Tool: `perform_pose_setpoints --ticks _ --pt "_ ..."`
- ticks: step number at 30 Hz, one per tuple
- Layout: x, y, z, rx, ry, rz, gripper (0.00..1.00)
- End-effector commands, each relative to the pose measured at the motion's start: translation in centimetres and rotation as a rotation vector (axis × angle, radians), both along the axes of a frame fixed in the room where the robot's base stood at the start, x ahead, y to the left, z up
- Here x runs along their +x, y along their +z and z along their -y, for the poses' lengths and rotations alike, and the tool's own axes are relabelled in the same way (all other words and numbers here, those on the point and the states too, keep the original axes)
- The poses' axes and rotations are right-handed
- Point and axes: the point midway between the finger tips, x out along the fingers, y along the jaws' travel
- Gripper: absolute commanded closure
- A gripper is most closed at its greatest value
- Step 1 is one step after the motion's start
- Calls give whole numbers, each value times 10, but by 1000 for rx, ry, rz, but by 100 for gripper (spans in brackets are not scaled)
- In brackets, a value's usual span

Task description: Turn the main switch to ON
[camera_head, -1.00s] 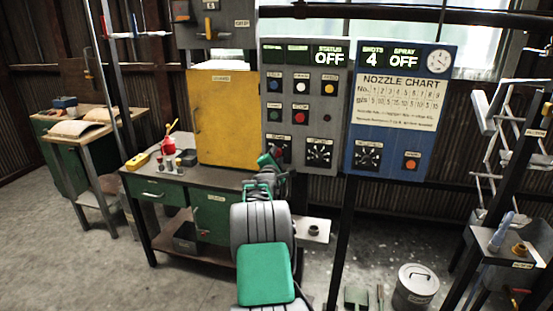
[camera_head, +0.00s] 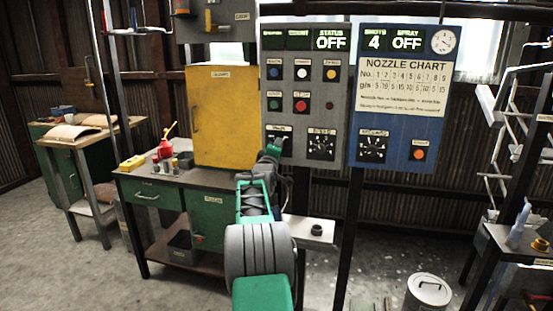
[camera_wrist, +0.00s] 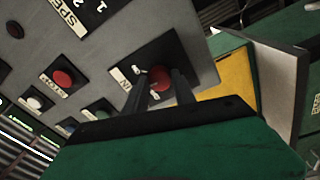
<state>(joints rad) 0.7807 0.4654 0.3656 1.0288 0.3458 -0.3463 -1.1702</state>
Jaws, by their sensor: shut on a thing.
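The grey control panel (camera_head: 307,163) stands upright, and its status display (camera_head: 331,40) reads OFF. The main switch, a red knob (camera_wrist: 160,82) on a dark square plate, is at the panel's lower left. My gripper (camera_wrist: 158,88) reaches this knob, with its two dark fingers closed around it in the wrist view. In the head view my gripper (camera_head: 276,146) covers most of the switch. The switch's label is only partly readable, and its exact angle is hard to tell.
A dial labelled SPEED (camera_head: 321,144) sits right of the switch. Coloured buttons, including a red STOP button (camera_head: 301,106), are above. A yellow cabinet (camera_head: 222,115) stands close on the left. A blue nozzle-chart panel (camera_head: 402,110) is on the right.

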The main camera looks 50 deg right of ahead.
Motion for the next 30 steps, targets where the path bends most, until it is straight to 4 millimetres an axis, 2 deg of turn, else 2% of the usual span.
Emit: perform_pose_setpoints --ticks 1,18,30 --pt "1 -6 0 17 1 40 100" --pt "1 -3 -1 210 1 488 100" --pt "2 -1 -1 269 1 623 100"
